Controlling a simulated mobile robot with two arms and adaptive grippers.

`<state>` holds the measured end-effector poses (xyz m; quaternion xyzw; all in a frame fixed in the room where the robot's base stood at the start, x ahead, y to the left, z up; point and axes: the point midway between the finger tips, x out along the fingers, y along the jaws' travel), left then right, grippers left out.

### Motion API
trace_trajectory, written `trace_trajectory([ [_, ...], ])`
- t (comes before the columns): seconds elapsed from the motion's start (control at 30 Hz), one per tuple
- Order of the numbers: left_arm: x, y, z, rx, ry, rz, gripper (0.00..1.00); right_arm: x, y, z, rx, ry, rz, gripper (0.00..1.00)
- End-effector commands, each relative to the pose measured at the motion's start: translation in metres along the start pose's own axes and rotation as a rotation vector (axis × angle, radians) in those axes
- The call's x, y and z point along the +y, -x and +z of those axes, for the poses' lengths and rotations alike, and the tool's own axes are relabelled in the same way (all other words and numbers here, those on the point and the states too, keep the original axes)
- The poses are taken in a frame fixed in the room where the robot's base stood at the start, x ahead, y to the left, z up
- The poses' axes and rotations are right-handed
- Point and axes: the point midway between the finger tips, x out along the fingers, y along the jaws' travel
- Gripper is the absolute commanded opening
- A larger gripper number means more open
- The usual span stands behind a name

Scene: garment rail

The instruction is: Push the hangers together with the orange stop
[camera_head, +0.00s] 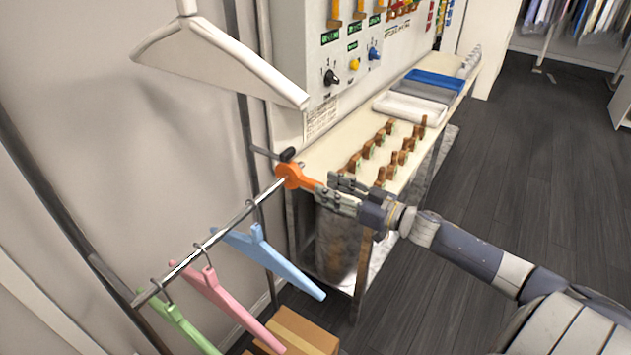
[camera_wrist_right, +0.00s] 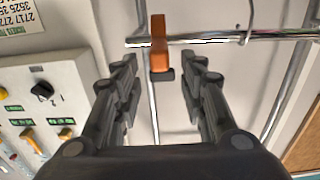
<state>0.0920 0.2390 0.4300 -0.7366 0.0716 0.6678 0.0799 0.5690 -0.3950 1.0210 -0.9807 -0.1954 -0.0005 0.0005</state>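The orange stop (camera_head: 290,176) sits around the far end of the metal rail (camera_head: 228,224), with its handle pointing right. In the right wrist view the stop (camera_wrist_right: 158,42) hangs from the rail (camera_wrist_right: 215,39), its dark-tipped handle between my fingertips. My right gripper (camera_head: 338,190) is open, a finger on each side of the handle with gaps showing. Blue (camera_head: 262,252), pink (camera_head: 225,296) and green (camera_head: 185,322) hangers hang spaced apart on the rail, nearer than the stop. One hanger hook (camera_wrist_right: 248,28) shows in the wrist view. My left gripper is not in view.
A white hanger (camera_head: 215,60) hangs higher at the upper left. Right of the rail stands a bench (camera_head: 325,150) with wooden pieces (camera_head: 385,148) and trays (camera_head: 415,105), below a control panel (camera_head: 352,75). A cardboard box (camera_head: 300,330) is below the hangers. Dark floor is open at right.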

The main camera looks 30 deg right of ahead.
Motion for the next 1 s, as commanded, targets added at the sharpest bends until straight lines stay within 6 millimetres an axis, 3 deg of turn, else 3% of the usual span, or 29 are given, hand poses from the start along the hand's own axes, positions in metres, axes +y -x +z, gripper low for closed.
trace_trajectory([
  [0.4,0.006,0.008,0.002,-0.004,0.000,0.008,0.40,0.001,-0.042,-0.001,0.000,0.000,0.002,0.38],
  [0.83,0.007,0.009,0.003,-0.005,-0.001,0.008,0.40,0.000,-0.048,0.001,-0.002,0.000,0.001,0.38],
  [0.87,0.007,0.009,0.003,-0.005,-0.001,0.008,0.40,0.000,-0.048,0.001,-0.002,0.000,0.001,0.36],
  [1.0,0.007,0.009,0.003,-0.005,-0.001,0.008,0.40,0.000,-0.048,0.001,-0.001,0.000,0.001,0.04],
])
